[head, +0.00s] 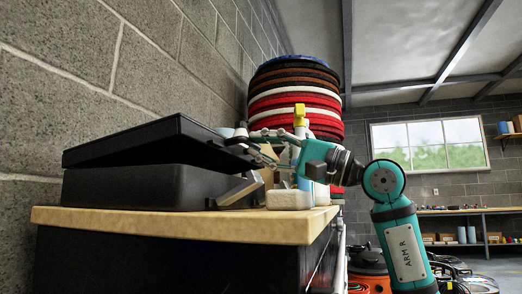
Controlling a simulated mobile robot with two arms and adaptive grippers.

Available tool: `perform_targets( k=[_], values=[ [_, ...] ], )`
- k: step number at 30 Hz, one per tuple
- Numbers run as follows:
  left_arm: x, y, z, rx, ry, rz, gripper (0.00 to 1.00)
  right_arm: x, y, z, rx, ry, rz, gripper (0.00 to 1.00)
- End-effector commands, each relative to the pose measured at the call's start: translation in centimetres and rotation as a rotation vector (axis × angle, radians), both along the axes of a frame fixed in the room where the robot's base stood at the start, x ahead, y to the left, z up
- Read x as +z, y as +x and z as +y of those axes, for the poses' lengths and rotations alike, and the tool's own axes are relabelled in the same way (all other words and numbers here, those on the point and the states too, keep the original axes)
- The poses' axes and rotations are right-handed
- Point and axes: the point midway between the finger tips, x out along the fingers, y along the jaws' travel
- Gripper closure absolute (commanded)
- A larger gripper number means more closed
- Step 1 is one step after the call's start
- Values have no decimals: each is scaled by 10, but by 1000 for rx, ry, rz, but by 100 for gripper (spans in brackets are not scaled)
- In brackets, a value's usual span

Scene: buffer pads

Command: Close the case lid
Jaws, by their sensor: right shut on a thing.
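A black case (130,187) sits on the wooden worktop against the block wall, at the left of the head view. Its black lid (145,142) is partly open, tilted above the base with a wedge-shaped gap that widens to the right. My right gripper (250,146) reaches in from the right and is shut on the lid's right edge. The exact contact of its fingertips is small and partly hidden. A latch or bracket (238,191) sticks out at the case's right front side. My left gripper is not in view.
The worktop (180,222) has a free front edge. A tall stack of coloured round pads (293,88) rises behind. A window and shelves lie farther back.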

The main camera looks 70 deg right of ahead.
Motion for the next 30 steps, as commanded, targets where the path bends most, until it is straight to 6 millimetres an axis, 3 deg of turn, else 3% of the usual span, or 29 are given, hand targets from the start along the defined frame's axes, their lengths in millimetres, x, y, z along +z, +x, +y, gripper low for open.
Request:
perform_targets(
  k=[4,21,22,24,30],
  values=[
    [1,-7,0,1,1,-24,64,-11,3,0,-1,0,12,100],
    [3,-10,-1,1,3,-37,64,-13,3,0,0,0,14,100],
    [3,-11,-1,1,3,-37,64,-13,3,0,0,0,14,85],
    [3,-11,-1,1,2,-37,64,-13,2,0,0,0,13,77],
    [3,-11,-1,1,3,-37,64,-11,0,0,0,0,6,77]
  ],
)
